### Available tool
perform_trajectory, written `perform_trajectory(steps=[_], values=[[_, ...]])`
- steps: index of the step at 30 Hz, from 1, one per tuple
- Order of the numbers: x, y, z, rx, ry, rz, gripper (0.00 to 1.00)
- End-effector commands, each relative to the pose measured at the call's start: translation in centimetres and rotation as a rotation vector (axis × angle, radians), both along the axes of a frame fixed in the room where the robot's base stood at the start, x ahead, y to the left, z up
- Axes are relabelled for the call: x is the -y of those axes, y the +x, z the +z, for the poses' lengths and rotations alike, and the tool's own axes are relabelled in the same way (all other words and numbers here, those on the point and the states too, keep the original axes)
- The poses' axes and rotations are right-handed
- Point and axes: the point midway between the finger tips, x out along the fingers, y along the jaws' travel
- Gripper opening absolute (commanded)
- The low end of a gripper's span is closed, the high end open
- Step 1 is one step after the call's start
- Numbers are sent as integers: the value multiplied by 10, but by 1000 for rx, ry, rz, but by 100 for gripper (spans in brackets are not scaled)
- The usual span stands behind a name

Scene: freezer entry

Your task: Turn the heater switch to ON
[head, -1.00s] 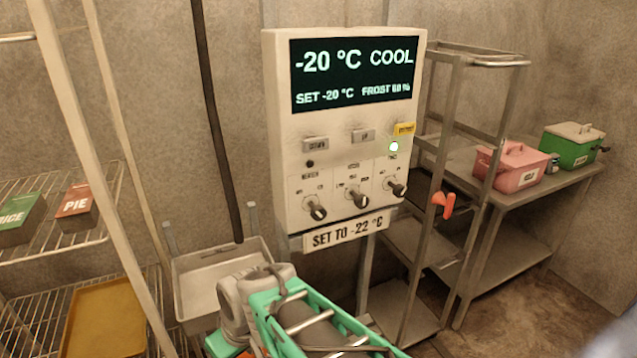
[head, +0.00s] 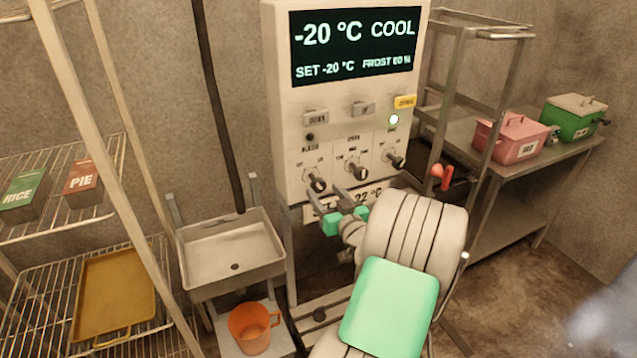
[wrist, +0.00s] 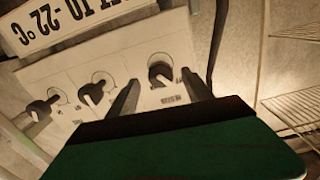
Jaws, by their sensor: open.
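The control panel (head: 345,110) is a pale box on the wall with a dark screen reading -20 °C COOL. Three dark knobs sit in a row low on it: a left knob (head: 316,183), a middle knob (head: 357,171) and a right knob (head: 394,160). The small labels are blurred, so I cannot tell for sure which is the heater switch. My gripper (head: 328,198) is open just below the left knob. The wrist view is upside down; there the left knob (wrist: 162,72) appears between and beyond the open fingertips, apparently untouched.
A paper sign (wrist: 70,20) below the knobs is partly hidden by my gripper in the head view. A grey sink (head: 232,252) and orange bucket (head: 252,328) are below left. A metal rack (head: 455,100) with a red-orange handle (head: 440,174) stands close right.

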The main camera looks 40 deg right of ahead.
Motion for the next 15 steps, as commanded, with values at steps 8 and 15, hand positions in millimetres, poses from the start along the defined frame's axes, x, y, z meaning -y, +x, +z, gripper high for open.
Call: perform_trajectory(steps=[8, 15], values=[[10, 40, 1, -1, 1, 4, 59], [12, 42, 0, -2, 1, 2, 59]])
